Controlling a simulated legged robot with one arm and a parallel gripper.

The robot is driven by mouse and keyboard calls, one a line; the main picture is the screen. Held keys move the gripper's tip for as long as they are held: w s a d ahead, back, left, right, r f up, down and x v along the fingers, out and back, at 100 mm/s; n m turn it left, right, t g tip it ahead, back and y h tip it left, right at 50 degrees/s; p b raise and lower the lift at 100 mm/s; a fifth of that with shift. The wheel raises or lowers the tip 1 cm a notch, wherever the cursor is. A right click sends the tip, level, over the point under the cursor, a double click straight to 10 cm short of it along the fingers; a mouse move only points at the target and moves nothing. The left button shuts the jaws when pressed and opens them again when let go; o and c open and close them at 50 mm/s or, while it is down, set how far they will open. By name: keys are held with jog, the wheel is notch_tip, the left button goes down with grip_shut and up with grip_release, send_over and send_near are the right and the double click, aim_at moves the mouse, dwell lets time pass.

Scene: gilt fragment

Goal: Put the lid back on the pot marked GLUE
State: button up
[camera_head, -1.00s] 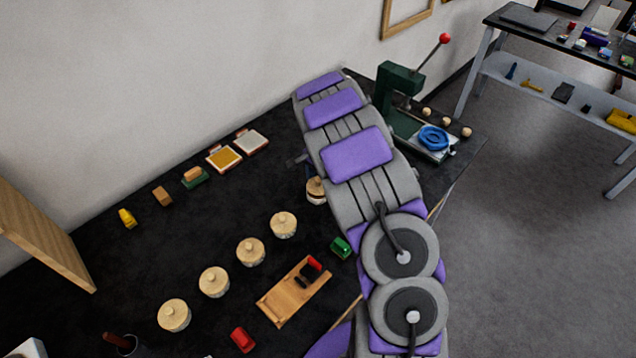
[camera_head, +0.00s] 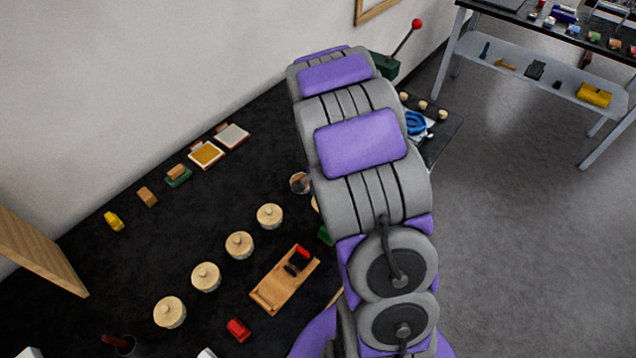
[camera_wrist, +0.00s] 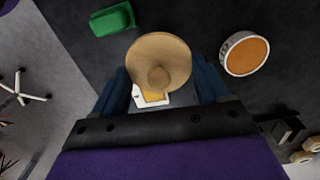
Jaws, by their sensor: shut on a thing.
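My gripper (camera_wrist: 160,79) is shut on a round tan wooden lid (camera_wrist: 158,55) with a central knob. Its two dark blue fingers are on either side of the lid. An open pot (camera_wrist: 245,54) with a pale rim and an amber inside stands to the right of the lid in the wrist view, apart from it in the picture. The open pot also shows in the head view (camera_head: 300,183), just left of my arm. A tan edge beside it, probably the lid, is mostly hidden by my arm. No GLUE marking is readable.
Several lidded pots (camera_head: 239,244) stand in a row left of the open pot. A green block (camera_wrist: 112,19) lies near the lid. A wooden tray (camera_head: 268,294), red block (camera_head: 238,330) and framed pads (camera_head: 206,155) rest on the dark tabletop. A green press (camera_head: 384,66) stands behind my arm.

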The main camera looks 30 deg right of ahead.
jog(key=shift+s+a+r, duration=0.1)
jog(key=shift+s+a, duration=0.05)
jog(key=shift+s, duration=0.35)
jog(key=shift+s+a+r, duration=0.1)
jog(key=shift+s+a, duration=0.05)
jog(key=shift+s, duration=0.3)
jog(key=w, duration=0.5)
jog(key=w+r, duration=0.1)
jog(key=w, duration=0.4)
jog(key=w+p, duration=0.1)
jog(key=w, duration=0.4)
jog(key=shift+w+d+r, duration=0.2)
jog(key=shift+w, duration=0.1)
jog(key=shift+d+f, duration=0.15)
jog(key=shift+f, duration=0.2)
jog(key=shift+f+b, duration=0.75)
jog(key=shift+f, duration=2.05)
jog(key=shift+p, duration=0.3)
jog(key=shift+f, duration=0.15)
